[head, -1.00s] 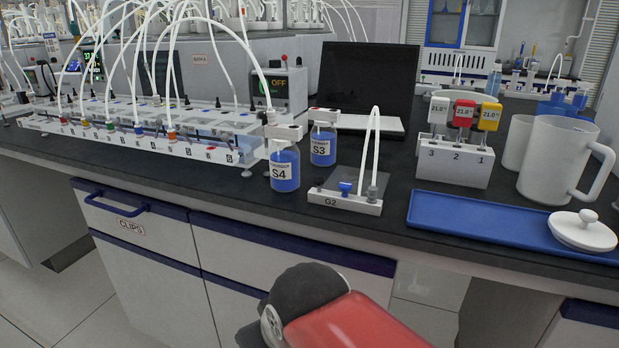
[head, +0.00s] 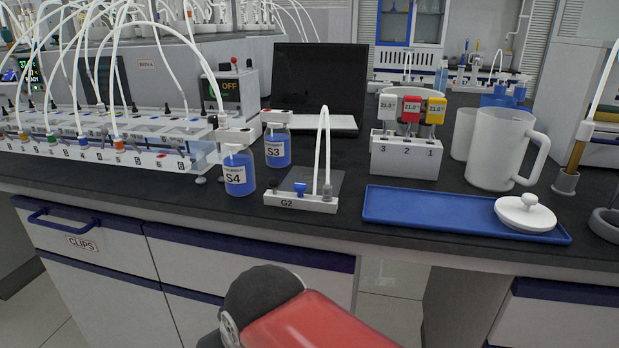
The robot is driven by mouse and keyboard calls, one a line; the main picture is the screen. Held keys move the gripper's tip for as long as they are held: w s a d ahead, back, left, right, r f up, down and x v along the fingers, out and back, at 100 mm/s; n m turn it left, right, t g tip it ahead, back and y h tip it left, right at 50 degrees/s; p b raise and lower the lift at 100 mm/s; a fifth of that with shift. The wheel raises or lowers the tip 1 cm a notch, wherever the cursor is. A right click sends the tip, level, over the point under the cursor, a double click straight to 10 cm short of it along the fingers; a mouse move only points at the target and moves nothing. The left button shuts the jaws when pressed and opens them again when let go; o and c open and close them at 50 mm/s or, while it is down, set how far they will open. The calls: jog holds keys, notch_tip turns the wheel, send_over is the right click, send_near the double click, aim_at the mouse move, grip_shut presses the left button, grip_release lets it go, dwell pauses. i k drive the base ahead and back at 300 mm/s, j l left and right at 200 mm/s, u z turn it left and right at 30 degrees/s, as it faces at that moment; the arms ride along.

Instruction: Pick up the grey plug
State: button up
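A small grey plug-like piece (head: 328,190) sits at the right end of the white block marked G2 (head: 285,203), where a looped white tube (head: 325,130) comes down. I cannot tell for sure that this is the grey plug. A blue valve (head: 300,188) stands beside it on the block. Small dark pieces also stick up along the reactor row at the left, too small to tell apart. My gripper is not in view; only a red and black part of my arm shows at the bottom, in front of the bench.
Bottles S4 (head: 238,175) and S3 (head: 277,148) stand left of and behind the block. A blue tray (head: 430,207) with a white lid (head: 525,213), a numbered holder (head: 405,158) and a jug (head: 497,150) are to the right. A laptop (head: 320,85) stands behind.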

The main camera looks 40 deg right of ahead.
aim_at(327, 188)
jog(key=k+j+z, duration=0.1)
jog(key=z, duration=0.35)
jog(key=k+j+z, duration=0.1)
jog(key=z, duration=0.3)
jog(key=k+z, duration=0.15)
jog(key=z, duration=0.3)
jog(key=k+z, duration=0.15)
jog(key=z, duration=0.3)
